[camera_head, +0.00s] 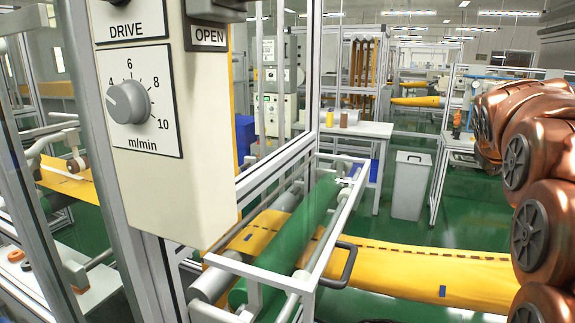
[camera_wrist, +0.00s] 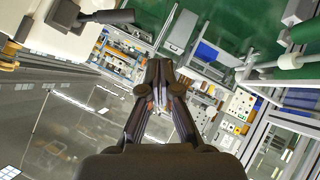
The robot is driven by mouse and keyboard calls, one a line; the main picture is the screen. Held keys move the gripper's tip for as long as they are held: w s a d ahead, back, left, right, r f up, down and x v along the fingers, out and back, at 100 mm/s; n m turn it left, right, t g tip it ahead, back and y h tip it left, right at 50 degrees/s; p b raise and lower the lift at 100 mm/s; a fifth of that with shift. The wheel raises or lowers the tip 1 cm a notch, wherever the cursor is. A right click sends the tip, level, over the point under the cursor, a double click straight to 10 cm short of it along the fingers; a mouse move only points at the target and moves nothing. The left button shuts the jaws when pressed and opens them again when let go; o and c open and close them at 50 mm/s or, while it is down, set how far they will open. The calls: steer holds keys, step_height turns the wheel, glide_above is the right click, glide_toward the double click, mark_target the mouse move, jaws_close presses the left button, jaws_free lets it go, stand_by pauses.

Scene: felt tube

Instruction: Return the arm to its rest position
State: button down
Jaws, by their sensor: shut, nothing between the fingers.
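My gripper (camera_wrist: 160,72) shows in the wrist view, its dark fingers shut together with nothing between them. It points into open air and touches nothing that I can see. In the head view my copper-coloured arm (camera_head: 535,190) is folded along the right edge. The gripper itself is not visible in the head view.
A cream control box (camera_head: 170,200) with a drive dial (camera_head: 128,102) stands close at left on a metal frame. A guard with a black handle (camera_head: 340,266) surrounds a green roller (camera_head: 300,235). Yellow felt (camera_head: 420,272) runs right beneath my arm. A grey bin (camera_head: 410,185) stands behind.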

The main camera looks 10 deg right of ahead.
steer(key=s+a+f+g+y+p, duration=0.1)
steer(key=s+a+f+y+p, duration=0.1)
steer(key=s+a+f, duration=0.35)
steer(key=s+a+f+n+g+y+p, duration=0.1)
steer(key=s+a+f, duration=0.15)
steer(key=a, duration=0.55)
steer(key=s+a+f+g+y+p, duration=0.2)
steer(key=s+a+f, duration=0.15)
steer(key=a, duration=0.35)
steer(key=s+a+f+g+y+p, duration=0.1)
steer(key=s+a, duration=0.3)
steer(key=s, duration=0.4)
steer(key=s+a+f+g+p, duration=0.2)
steer(key=s+a, duration=0.3)
steer(key=s, duration=0.3)
steer(key=s+a+f+n+g+y+p, duration=0.1)
steer(key=s+a+f+g, duration=0.1)
steer(key=s, duration=0.6)
steer(key=shift+a+f+y+p, duration=0.35)
steer(key=shift+a+f, duration=0.45)
steer(key=shift+a, duration=0.45)
